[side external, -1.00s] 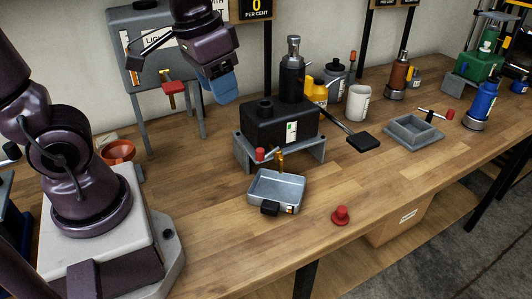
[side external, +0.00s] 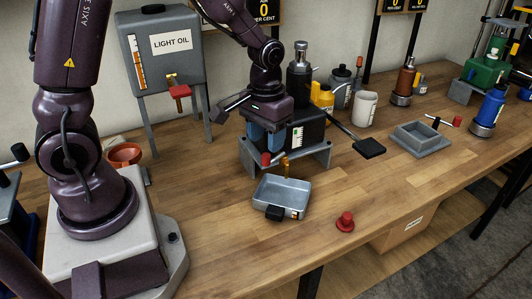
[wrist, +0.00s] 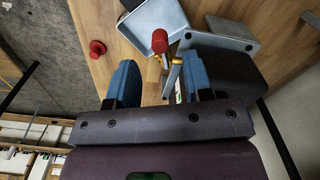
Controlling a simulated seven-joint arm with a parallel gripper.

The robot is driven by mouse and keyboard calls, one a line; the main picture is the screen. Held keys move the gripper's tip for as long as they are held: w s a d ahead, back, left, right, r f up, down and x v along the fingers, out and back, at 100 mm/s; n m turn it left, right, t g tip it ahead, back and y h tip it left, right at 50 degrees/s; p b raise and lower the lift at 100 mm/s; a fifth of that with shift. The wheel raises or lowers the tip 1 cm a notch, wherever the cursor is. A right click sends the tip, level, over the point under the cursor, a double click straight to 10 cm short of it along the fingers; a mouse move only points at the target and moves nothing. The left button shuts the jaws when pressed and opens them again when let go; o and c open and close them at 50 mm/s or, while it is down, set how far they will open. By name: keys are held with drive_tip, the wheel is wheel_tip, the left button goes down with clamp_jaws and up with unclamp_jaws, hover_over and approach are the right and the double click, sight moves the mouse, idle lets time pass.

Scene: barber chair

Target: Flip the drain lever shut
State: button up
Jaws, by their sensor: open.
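The drain lever, a short arm with a red knob (side external: 266,158), sits by a brass spout (side external: 285,165) at the front of a black reservoir (side external: 308,131) on a grey stand (side external: 318,158). In the wrist view the red knob (wrist: 159,40) and brass fitting (wrist: 176,61) lie just beyond the fingertips. My gripper (side external: 264,136) points down in front of the reservoir, above and close to the knob, and hides part of the reservoir. In the wrist view my gripper (wrist: 160,75) has its blue fingers apart with nothing held; contact with the lever is not visible.
A grey metal tray (side external: 283,192) stands below the spout. A red plug (side external: 345,222) lies on the bench to the right. A light oil tank (side external: 165,72) with a red-handled tap stands at back left. A pump handle with a black pad (side external: 369,148) extends right.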

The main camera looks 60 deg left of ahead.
sight(266, 155)
drive_tip(key=shift+f, duration=2.35)
